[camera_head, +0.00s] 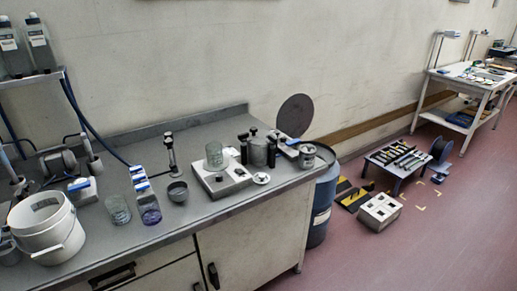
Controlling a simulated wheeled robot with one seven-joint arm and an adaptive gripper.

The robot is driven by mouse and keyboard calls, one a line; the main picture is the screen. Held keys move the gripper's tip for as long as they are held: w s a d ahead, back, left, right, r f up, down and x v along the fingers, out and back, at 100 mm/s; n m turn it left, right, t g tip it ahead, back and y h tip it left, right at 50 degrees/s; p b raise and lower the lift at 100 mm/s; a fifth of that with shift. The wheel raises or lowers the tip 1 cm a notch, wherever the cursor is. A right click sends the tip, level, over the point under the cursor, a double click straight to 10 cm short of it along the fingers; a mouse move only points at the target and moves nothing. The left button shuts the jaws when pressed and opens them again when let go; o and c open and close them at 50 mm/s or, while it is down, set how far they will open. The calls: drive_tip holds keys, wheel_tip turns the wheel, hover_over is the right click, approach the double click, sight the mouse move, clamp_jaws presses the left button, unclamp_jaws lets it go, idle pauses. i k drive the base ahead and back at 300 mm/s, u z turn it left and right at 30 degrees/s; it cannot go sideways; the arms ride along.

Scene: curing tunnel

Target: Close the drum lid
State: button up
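The blue drum (323,203) stands on the floor at the right end of the grey bench. It is partly hidden behind the bench. A dark round lid (295,113) stands nearly upright behind the bench's right end, near the wall and above the drum's level. It looks like the drum's lid, swung open. Its lower edge and any hinge are hidden by things on the bench. The drum's rim shows only as a narrow curve beside the bench corner. My gripper is not in view.
The bench (215,212) carries a white bucket (47,225), glass beakers, a hotplate-like box (222,178) and several small containers. Yellow-black blocks (355,198), a pale block (379,212) and a low dark table (398,158) stand right of the drum. The floor in front is clear.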

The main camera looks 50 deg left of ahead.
sight(295, 115)
drive_tip(key=u, duration=0.65)
drive_tip(key=i, duration=0.6)
drive_tip(key=z, duration=0.65)
drive_tip(key=i, duration=2.25)
drive_tip(key=u, duration=3.15)
